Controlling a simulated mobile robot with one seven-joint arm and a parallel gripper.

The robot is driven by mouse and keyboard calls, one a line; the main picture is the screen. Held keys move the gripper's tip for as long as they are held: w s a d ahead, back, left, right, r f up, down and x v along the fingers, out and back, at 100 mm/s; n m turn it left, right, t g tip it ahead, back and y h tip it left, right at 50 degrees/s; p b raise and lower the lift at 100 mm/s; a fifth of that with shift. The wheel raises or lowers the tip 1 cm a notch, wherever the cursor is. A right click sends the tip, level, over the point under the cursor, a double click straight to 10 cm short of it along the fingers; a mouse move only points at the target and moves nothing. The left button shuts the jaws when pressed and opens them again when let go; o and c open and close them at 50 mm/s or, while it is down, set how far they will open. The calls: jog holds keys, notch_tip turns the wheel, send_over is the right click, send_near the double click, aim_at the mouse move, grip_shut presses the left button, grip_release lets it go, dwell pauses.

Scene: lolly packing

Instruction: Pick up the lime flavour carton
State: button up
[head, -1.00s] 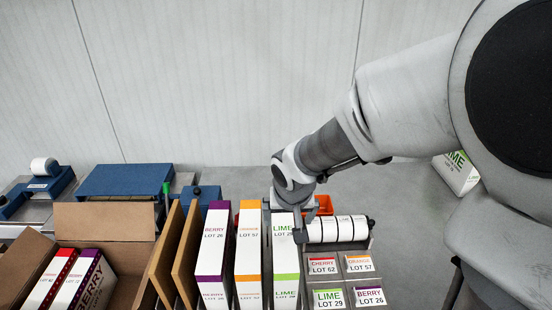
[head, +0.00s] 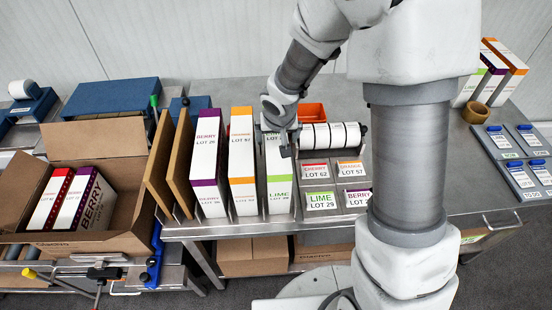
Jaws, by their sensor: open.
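The lime carton (head: 279,188), white with a green band and "LIME LOT 29", stands upright at the right end of a row in the rack on the steel table. To its left stand an orange carton (head: 242,165) and a berry carton (head: 208,165). My gripper (head: 276,148) is open at the top of the lime carton, with a finger showing on each side of it. I cannot tell whether the fingers touch it. Another green-marked carton (head: 467,90) stands at the back right, partly hidden by my arm.
An open cardboard box (head: 130,215) at left holds a cherry carton (head: 50,198) and a berry carton (head: 82,200). Brown dividers (head: 178,165) stand left of the row. Label stacks (head: 320,200), white rolls (head: 325,136) and an orange bin (head: 312,112) lie close on the right.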

jog(key=shift+w+a+x, duration=0.1)
jog(key=shift+w+x, duration=0.05)
jog(key=shift+x, duration=0.85)
jog(key=shift+w+a+x, duration=0.1)
jog(key=shift+w+x, duration=0.05)
jog(key=shift+x, duration=0.85)
jog(key=shift+f+b, duration=0.1)
jog(key=shift+b, duration=0.4)
grip_shut()
